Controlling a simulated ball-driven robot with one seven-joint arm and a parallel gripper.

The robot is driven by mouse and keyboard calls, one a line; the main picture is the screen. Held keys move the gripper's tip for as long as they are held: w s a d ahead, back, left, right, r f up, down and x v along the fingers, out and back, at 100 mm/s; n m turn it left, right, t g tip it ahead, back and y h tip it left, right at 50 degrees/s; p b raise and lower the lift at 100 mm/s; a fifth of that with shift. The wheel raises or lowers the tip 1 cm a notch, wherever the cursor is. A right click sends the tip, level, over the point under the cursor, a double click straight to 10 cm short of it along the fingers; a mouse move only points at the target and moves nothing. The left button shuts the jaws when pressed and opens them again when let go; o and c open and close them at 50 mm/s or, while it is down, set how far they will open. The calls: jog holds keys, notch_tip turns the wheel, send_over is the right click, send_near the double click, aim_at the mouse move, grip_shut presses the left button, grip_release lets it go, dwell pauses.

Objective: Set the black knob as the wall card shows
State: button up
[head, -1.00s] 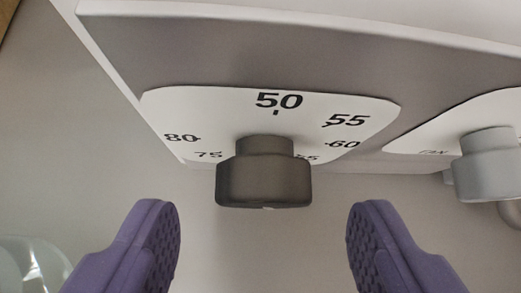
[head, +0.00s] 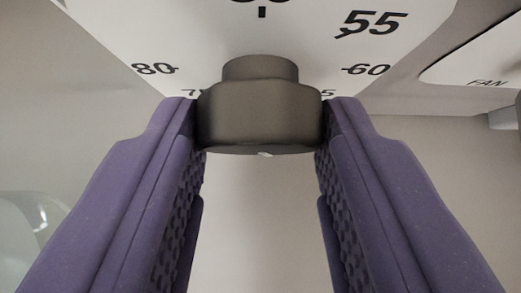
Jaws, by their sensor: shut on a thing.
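The black knob (head: 260,112) sticks out from a white dial plate (head: 215,50) in the head view. The plate carries the numbers 55, 60 and 80, and a partly cut-off number at the top with a tick below it. Lower numbers are partly hidden behind the knob and fingers. My gripper (head: 261,125) has its purple, ridged fingers against the knob's left and right sides, shut on it. A small light mark shows at the knob's lower front edge. The wall card is not in view.
A second white plate marked FAN (head: 487,82) is at the right, with part of another fitting at the picture's edge. A clear, glassy object (head: 30,240) is at the lower left. The space below the knob between my fingers is empty.

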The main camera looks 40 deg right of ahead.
jog(key=y+b, duration=0.1)
jog(key=b, duration=0.2)
jog(key=shift+d+f+m+t, duration=0.15)
jog(key=shift+f+m+t, duration=0.15)
jog(key=shift+f+t, duration=0.1)
jog(key=shift+s+r+b, duration=0.1)
jog(key=shift+r+b, duration=0.1)
jog(key=shift+b, duration=0.75)
jog(key=shift+r+y, duration=0.15)
jog(key=shift+y, duration=0.15)
jog(key=o, duration=1.1)
jog(key=shift+c, duration=0.2)
jog(key=p+v, duration=0.2)
jog(key=v, duration=0.5)
jog(key=shift+s+r+p, duration=0.2)
jog(key=shift+s+p, duration=0.1)
jog(key=shift+p, duration=0.1)
